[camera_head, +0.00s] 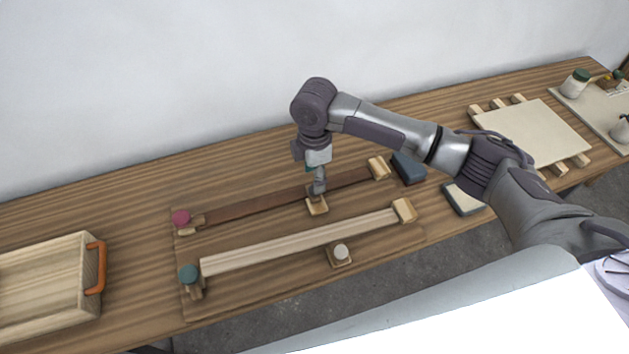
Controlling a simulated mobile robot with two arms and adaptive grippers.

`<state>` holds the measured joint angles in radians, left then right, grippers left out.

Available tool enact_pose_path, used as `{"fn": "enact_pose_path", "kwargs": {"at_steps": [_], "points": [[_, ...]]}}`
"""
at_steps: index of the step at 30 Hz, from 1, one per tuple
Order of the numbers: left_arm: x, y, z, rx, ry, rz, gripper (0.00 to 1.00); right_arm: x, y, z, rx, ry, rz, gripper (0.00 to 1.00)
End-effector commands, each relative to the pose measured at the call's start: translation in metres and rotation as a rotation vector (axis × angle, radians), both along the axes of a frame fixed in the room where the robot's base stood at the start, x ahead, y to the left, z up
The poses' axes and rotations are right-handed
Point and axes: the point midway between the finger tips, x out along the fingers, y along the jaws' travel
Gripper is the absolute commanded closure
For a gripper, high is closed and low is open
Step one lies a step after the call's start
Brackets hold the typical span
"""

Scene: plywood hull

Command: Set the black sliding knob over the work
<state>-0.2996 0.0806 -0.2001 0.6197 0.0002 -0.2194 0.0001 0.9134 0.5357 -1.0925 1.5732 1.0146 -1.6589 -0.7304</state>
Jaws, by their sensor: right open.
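A wooden board lies on the bench, bearing a dark brown strip (262,204) at the back and a pale wood strip (300,240) at the front. My right gripper (317,191) points down over a small pale wooden block (317,207) beside the dark strip. The gripper is open, and its fingers cover the top of this block. I cannot make out a black knob there; one may be hidden by the fingers. A similar block with a white knob (341,251) sits in front of the pale strip. My left gripper is out of view.
A pink knob (181,218) and a teal knob (188,273) stand at the strips' left ends. A wooden box with an orange handle (95,267) is at left. A dark blue block (408,168) and pale panel (532,133) lie to the right.

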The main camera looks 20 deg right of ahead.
Motion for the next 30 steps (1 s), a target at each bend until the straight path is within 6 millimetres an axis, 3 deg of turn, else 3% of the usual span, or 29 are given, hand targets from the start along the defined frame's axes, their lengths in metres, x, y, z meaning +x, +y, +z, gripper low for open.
{"fn": "enact_pose_path", "kwargs": {"at_steps": [6,12,30], "points": [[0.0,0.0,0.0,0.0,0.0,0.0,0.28,0.002,0.001,0.049,0.001,-0.004,0.001,0.45],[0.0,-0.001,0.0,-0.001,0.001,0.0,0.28,0.002,0.001,0.076,0.001,-0.003,-0.001,0.45],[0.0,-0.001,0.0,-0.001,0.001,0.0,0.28,0.001,0.001,0.083,0.0,0.0,0.0,0.45]]}}
